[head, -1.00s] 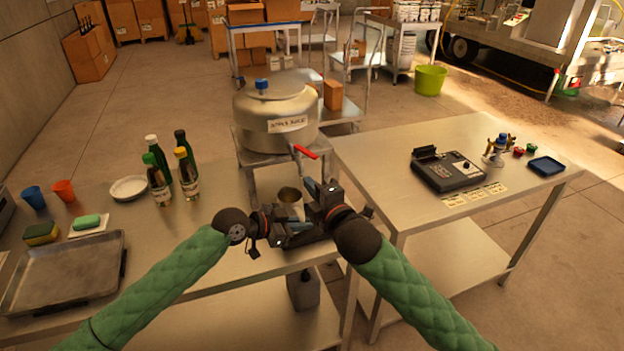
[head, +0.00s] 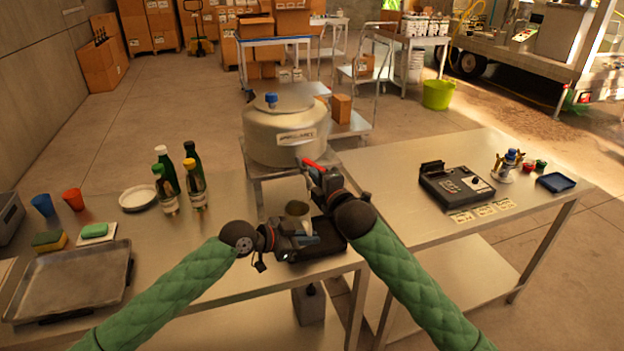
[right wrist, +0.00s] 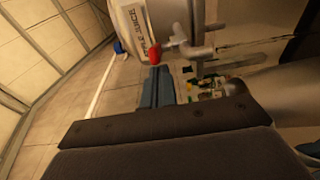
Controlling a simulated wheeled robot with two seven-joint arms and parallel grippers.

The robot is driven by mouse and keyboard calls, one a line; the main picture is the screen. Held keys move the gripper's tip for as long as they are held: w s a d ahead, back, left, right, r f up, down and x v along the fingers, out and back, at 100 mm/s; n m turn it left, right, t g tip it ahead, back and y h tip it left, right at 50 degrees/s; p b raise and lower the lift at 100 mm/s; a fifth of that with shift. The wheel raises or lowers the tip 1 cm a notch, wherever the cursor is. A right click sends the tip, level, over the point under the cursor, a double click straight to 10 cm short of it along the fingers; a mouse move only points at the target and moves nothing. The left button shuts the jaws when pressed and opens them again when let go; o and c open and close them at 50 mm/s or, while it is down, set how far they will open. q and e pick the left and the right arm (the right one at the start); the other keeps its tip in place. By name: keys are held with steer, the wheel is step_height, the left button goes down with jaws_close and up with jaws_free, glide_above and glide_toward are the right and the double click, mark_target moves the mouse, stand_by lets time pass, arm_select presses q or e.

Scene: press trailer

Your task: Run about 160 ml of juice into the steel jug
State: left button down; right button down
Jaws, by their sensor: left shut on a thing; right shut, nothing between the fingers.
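The steel jug (head: 297,209) stands upright at the far edge of the near table, below the tap side of the tank. My left gripper (head: 298,238) is shut on the jug at its near side. The big steel juice tank (head: 285,130) stands behind on a stand, with a white label and a red tap lever (head: 312,164). My right gripper (head: 322,180) is shut and empty, close to the lever. In the right wrist view the lever's red end (right wrist: 154,53) is just beyond my fingertips (right wrist: 156,88); contact is unclear. The jug's contents and any juice stream cannot be seen.
Several bottles (head: 180,180), a white bowl (head: 138,198), cups (head: 73,199) and a metal tray (head: 75,280) are on the left of the near table. A dark device (head: 456,187) and a blue tray (head: 556,182) sit on the right table.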

steer(key=shift+w+d+n+g+y, duration=0.25)
steer(key=shift+n+g+y, duration=0.2)
steer(key=shift+y, duration=0.25)
steer(key=shift+w+d+n+g+y, duration=0.1)
steer(key=shift+d+n+g+y, duration=0.25)
steer(key=shift+n+y, duration=0.3)
steer(key=w+d+r+g+y, duration=0.1)
steer(key=w+d, duration=0.4)
steer(key=w, duration=0.2)
steer(key=shift+w+n, duration=0.15)
steer(key=shift+n, duration=0.25)
stand_by(1.0)
steer(key=shift+w+d+r, duration=0.1)
steer(key=s+d+f, duration=0.1)
steer(key=s+d, duration=0.2)
steer(key=d, duration=0.7)
steer(key=shift+d, duration=0.35)
